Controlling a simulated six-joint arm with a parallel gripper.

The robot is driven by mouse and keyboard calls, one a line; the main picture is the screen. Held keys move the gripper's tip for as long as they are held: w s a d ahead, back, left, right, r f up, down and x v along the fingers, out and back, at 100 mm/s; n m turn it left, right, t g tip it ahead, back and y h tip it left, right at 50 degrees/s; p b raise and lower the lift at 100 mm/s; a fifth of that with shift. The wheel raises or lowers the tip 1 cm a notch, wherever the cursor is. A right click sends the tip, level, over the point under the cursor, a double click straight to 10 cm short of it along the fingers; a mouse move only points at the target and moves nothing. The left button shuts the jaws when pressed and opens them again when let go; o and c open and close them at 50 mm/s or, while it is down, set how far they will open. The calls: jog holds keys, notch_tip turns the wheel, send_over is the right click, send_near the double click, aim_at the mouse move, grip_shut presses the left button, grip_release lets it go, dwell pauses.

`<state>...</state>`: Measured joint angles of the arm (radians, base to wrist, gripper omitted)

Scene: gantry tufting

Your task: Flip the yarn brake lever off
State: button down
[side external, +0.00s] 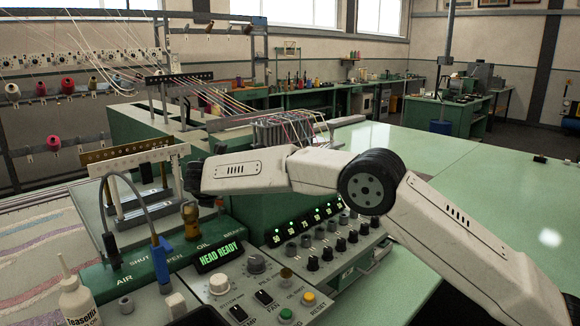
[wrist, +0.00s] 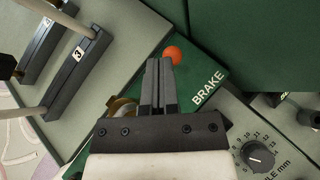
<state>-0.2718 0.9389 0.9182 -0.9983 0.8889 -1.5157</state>
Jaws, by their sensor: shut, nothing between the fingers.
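In the wrist view, the brake lever's orange ball knob (wrist: 172,54) shows just beyond my gripper's fingertips (wrist: 160,64). It sits over a green panel (wrist: 214,78) printed BRAKE. The lever's shaft is hidden behind my fingers, so I cannot tell which way it leans. My gripper is shut and empty, its tips close to the knob; I cannot tell whether they touch. In the side view, the end of my arm hangs over the green air, oil and brake panel (side external: 130,275), and I cannot make out the lever clearly there.
A brass fitting (wrist: 124,106) lies left of my fingers in the wrist view. Dark numbered bars (wrist: 78,72) stand at left. In the side view, a lit HEAD READY display (side external: 220,256) and several knobs crowd the console.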

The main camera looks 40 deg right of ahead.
jog(key=w+r+v, duration=0.1)
jog(key=v, duration=0.9)
dwell(0.6)
